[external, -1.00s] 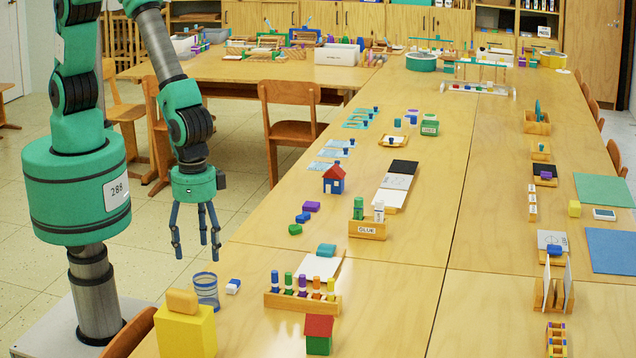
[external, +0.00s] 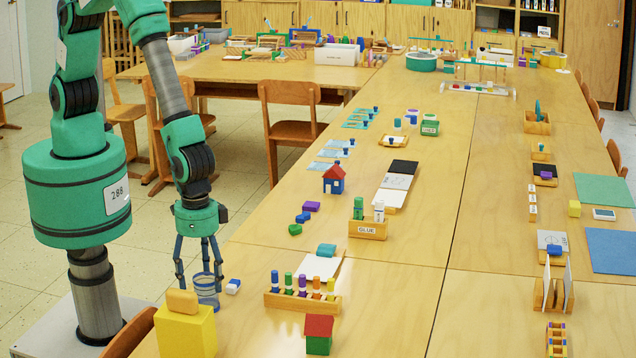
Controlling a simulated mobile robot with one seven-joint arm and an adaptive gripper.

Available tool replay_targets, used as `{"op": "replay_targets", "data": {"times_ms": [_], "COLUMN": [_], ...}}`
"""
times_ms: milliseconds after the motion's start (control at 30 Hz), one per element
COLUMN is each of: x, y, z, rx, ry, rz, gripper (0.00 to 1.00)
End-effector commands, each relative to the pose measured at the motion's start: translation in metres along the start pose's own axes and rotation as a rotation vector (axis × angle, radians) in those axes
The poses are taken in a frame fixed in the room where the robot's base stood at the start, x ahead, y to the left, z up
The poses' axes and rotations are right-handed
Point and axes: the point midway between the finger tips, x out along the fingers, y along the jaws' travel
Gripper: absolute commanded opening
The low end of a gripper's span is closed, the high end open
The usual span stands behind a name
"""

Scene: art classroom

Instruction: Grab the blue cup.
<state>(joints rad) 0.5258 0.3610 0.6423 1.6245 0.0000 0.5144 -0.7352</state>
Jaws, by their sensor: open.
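The blue cup (external: 207,292) is a small see-through tumbler with blue bands, upright near the left edge of the long table. My gripper (external: 199,282) points straight down at the cup, with its fingers spread. In the picture the fingertips overlap the upper part of the cup, one at its left side and others at or behind its right side. I cannot tell whether any finger touches it.
A yellow box with a tan block on top (external: 185,325) stands close in front of the cup. A small blue-and-white eraser (external: 233,286) lies just right of it. A wooden rack of coloured bottles (external: 302,300) and a red-roofed green block house (external: 319,335) stand further right.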

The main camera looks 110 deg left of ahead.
Motion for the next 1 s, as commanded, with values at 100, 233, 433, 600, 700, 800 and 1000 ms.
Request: {"op": "replay_targets", "data": {"times_ms": [100, 233, 433, 600, 700, 800, 1000], "x": [0.003, 0.003, 0.004, 0.017, 0.029, 0.041, 0.054], "y": [0.0, 0.0, 0.0, -0.001, -0.002, -0.002, -0.001], "z": [0.0, 0.0, 0.0, 0.0, -0.001, -0.001, -0.001], "rx": [0.0, 0.0, 0.0, 0.0, 0.0, 0.0, 0.0], "ry": [0.0, 0.0, 0.0, -0.001, -0.001, -0.001, 0.0], "rz": [0.0, 0.0, 0.0, -0.001, -0.001, -0.001, 0.0], "gripper": [0.66, 0.66, 0.66, 0.66, 0.66, 0.66, 0.66]}}
